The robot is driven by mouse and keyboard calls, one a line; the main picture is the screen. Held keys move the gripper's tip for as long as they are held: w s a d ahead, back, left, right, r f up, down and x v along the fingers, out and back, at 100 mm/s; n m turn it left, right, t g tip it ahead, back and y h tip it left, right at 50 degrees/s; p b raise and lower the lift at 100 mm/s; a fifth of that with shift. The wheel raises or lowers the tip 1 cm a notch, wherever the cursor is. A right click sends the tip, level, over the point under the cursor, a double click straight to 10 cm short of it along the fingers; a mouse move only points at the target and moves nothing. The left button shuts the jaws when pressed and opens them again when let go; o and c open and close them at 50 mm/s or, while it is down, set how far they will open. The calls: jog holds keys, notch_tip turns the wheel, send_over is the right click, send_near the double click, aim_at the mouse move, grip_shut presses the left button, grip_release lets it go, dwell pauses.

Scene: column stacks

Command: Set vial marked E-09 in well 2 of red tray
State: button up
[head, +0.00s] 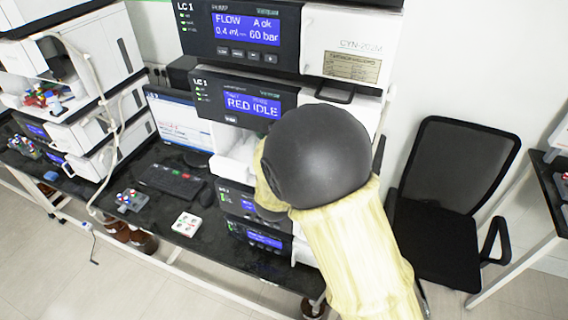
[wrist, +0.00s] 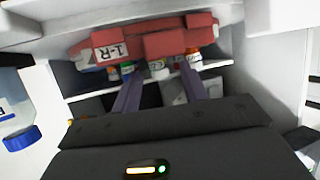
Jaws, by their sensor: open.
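The wrist view seems upside down. In it a red tray (wrist: 160,44) with a label like "R-1" sits inside a white compartment. Several vials with coloured caps, including green, white and orange, show along the tray's edge (wrist: 127,68). My gripper (wrist: 158,70) is open, its two purple fingers apart and reaching to the vials in the tray. No vial is clearly clasped between them. I cannot read any E-09 mark or the well numbers. In the head view my arm hides the gripper and most of the open compartment (head: 234,150).
Compartment walls (wrist: 268,70) stand close on both sides, and a blue-capped bottle (wrist: 22,138) is at the wrist view's left. A black chair (head: 445,200) stands at right.

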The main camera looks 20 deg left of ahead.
jog(key=b+v, duration=0.3)
jog(key=v, duration=1.4)
jog(key=shift+r, duration=0.15)
jog(key=shift+s, duration=0.1)
jog(key=w+d+f+g+b, duration=0.1)
jog(key=w+d+f+g, duration=0.2)
jog(key=d, duration=0.3)
jog(key=w+d+f+g, duration=0.2)
jog(key=w+d+f, duration=0.15)
jog(key=d, duration=0.35)
jog(key=s+d+f+m+g+h, duration=0.1)
jog(key=s+d+f+g, duration=0.2)
jog(key=d, duration=0.5)
jog(key=s+d+f+m+g+h+b, duration=0.1)
jog(key=s+d+f+g, duration=0.1)
jog(key=s+d, duration=0.4)
jog(key=d+f, duration=0.1)
jog(key=d, duration=0.2)
jog(key=shift+d+g, duration=0.2)
jog(key=shift+g, duration=0.2)
